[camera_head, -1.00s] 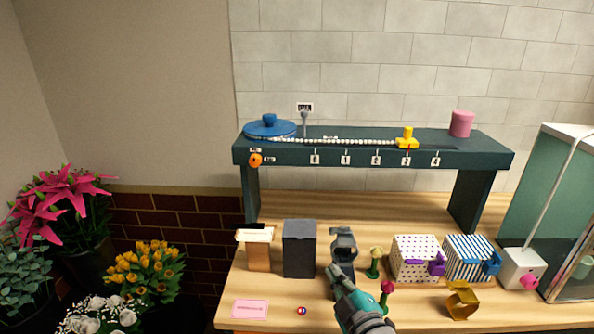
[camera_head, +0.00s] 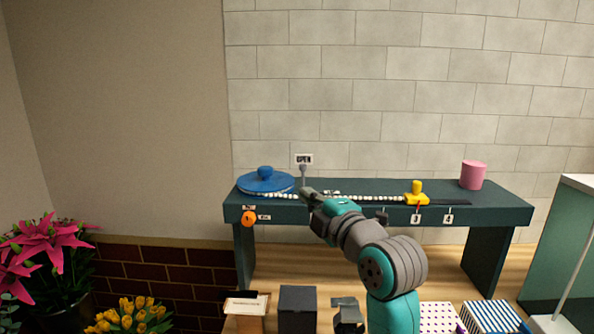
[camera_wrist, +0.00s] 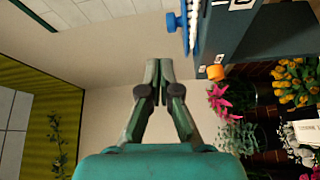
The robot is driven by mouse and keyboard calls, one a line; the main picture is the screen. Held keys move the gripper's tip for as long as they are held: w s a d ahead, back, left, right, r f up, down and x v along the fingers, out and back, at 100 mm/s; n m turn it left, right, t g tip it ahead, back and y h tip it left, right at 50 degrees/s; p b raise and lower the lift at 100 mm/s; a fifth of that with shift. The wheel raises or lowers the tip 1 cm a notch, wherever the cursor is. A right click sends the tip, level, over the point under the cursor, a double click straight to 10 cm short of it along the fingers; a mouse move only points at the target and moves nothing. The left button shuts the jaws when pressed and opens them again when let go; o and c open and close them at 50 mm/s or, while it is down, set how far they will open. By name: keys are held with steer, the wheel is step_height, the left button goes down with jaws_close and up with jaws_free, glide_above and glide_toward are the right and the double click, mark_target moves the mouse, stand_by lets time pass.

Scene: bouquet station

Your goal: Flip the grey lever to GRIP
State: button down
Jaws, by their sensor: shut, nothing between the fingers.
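The grey lever (camera_head: 304,174) stands upright on the dark raised shelf, beside the blue disc. A sign reading OPEN (camera_head: 304,159) is at its top. My gripper (camera_head: 306,191) is at the lever's base in the head view, close to it; I cannot tell whether they touch. In the wrist view my gripper (camera_wrist: 158,66) has its fingertips together with nothing between them. The lever is not visible in the wrist view.
The blue disc (camera_head: 265,183) with a knob lies left of the lever. A beaded chain (camera_head: 375,198) runs right to a yellow slider (camera_head: 417,194). An orange knob (camera_head: 249,218) is on the shelf front. A pink cylinder (camera_head: 473,175) stands far right.

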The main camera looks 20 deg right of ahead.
mark_target(303, 179)
steer(key=shift+w+r, duration=0.2)
steer(key=shift+r, duration=0.3)
steer(key=x, duration=1)
steer(key=shift+a, duration=0.15)
steer(key=d, duration=0.1)
steer(key=w+d, duration=0.1)
steer(key=shift+d, duration=0.25)
steer(key=shift+w+d+f, duration=0.1)
steer(key=shift+w+d, duration=0.25)
steer(key=shift+d, duration=0.2)
